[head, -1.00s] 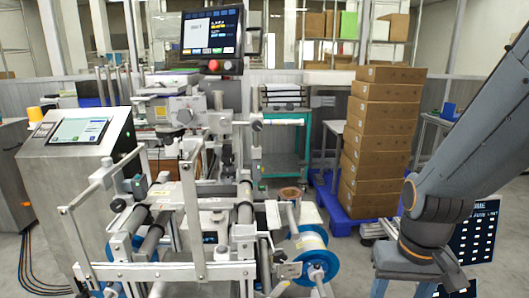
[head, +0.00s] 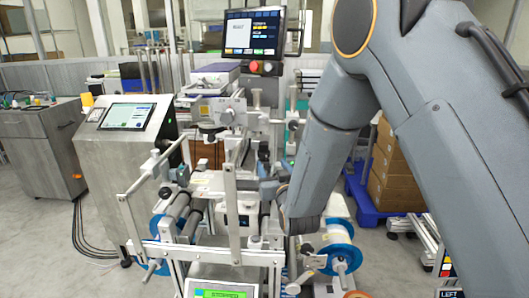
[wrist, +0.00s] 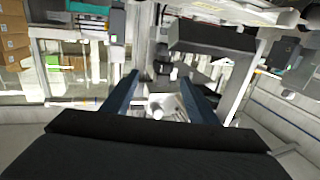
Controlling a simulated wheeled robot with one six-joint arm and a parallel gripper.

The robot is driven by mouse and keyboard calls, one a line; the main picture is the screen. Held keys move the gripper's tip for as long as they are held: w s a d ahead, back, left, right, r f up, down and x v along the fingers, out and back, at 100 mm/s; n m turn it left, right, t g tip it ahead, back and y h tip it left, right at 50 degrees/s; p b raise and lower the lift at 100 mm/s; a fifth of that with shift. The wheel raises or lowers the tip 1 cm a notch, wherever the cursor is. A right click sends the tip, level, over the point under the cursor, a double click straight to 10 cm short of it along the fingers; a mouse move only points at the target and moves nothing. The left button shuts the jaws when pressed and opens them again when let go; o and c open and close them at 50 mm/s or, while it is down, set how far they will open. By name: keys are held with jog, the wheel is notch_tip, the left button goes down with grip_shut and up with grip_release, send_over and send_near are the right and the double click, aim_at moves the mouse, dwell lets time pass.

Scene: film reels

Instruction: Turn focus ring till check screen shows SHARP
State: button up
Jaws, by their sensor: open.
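My gripper (wrist: 159,77) shows in the wrist view with its two dark blue fingers spread apart and nothing between them. Behind the gap are a blurred white part and small dark machine parts. In the head view my arm reaches down over the machine's right side, and I cannot make out the fingers there. A large monitor (head: 252,33) stands above the machine, its text too small to read. A small green-lit screen (head: 222,293) at the bottom edge seems to read STOPPED. I cannot pick out the focus ring or a screen reading SHARP.
The machine frame (head: 232,215) has rollers and upright bars near my arm. A blue-rimmed reel (head: 341,262) sits low right. A steel cabinet with a tablet screen (head: 127,116) stands left. Stacked cartons (head: 395,185) stand behind my arm. Grey floor is free at left.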

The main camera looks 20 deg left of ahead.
aim_at(265, 154)
jog(key=shift+a+r, duration=0.15)
jog(key=shift+a, duration=0.25)
jog(key=shift+w+a+r, duration=0.1)
jog(key=shift+w+a, duration=0.1)
jog(key=shift+w, duration=0.1)
jog(key=p+x, duration=0.2)
jog(key=x, duration=0.4)
jog(key=shift+w+a, duration=0.15)
jog(key=shift+w, duration=0.2)
jog(key=c, duration=1.1)
jog(key=shift+o, duration=0.2)
jog(key=shift+t, duration=0.3)
